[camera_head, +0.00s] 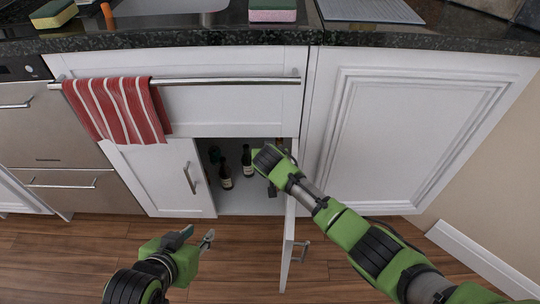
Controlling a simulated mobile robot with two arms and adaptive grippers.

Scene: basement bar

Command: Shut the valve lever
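I cannot make out the valve lever in this view; the inside of the open cabinet (237,204) under the counter is dark and partly covered by my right arm. My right arm comes in from the lower right and reaches into the cabinet opening. Its gripper (272,190) shows only as a small dark part beneath the wrist, so I cannot tell its finger state. My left gripper (200,233) is low in front of the closed left cabinet door (160,180), above the floor. Its two fingers are apart with nothing between them.
Dark bottles (225,176) stand inside the cabinet, left of my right wrist. The open right door (288,245) sticks out beneath my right arm. A red striped towel (118,108) hangs from the long rail (215,81). The wooden floor (240,270) is clear.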

